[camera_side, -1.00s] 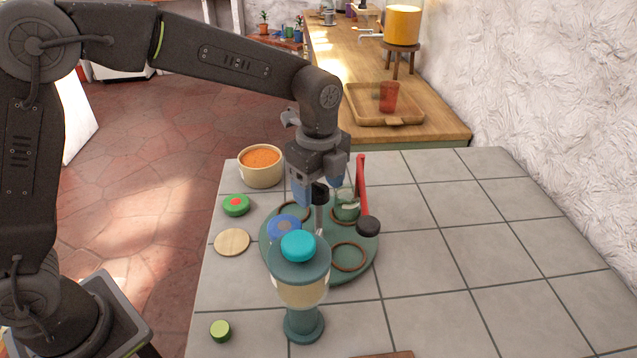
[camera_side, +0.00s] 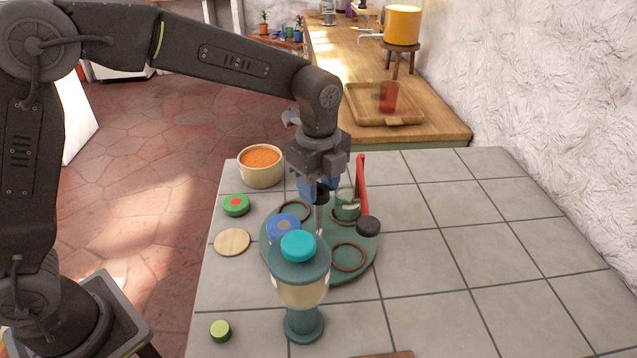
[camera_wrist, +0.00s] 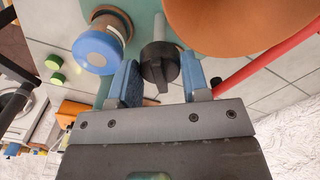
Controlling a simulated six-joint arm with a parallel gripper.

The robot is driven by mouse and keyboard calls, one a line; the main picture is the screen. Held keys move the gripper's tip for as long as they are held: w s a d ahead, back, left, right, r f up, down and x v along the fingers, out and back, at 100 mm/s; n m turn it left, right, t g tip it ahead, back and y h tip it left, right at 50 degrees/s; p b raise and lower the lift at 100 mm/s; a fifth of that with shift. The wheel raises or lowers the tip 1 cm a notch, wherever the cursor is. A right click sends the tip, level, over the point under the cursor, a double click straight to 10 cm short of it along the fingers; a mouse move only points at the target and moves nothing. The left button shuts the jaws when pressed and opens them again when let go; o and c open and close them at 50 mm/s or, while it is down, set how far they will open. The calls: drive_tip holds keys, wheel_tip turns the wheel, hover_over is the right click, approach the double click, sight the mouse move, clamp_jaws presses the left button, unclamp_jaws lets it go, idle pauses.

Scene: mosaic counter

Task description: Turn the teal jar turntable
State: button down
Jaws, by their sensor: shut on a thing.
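The teal turntable (camera_side: 338,235) lies flat on the tiled counter, with brown rings on its top. A blue-lidded jar (camera_side: 284,226) stands at its left, and a greenish jar (camera_side: 347,204) stands at its back right. The front right ring is empty. My gripper (camera_side: 319,190) is above the middle of the turntable. In the wrist view its blue fingers (camera_wrist: 160,80) lie on both sides of the black knob (camera_wrist: 158,66) on the centre post, shut on it. The blue lid (camera_wrist: 98,50) also shows there, left of the fingers.
A tall teal-capped dispenser (camera_side: 302,285) stands in front, overlapping the turntable's near edge. A red bar (camera_side: 362,185) with a black end slants at the right. An orange-filled bowl (camera_side: 261,162), a green-red lid (camera_side: 236,205) and a wooden disc (camera_side: 232,242) lie left. The counter's right is clear.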

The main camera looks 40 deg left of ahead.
drive_tip(key=shift+m, duration=3.6)
drive_tip(key=c, duration=0.6)
unclamp_jaws()
wheel_tip(320, 180, up, 14)
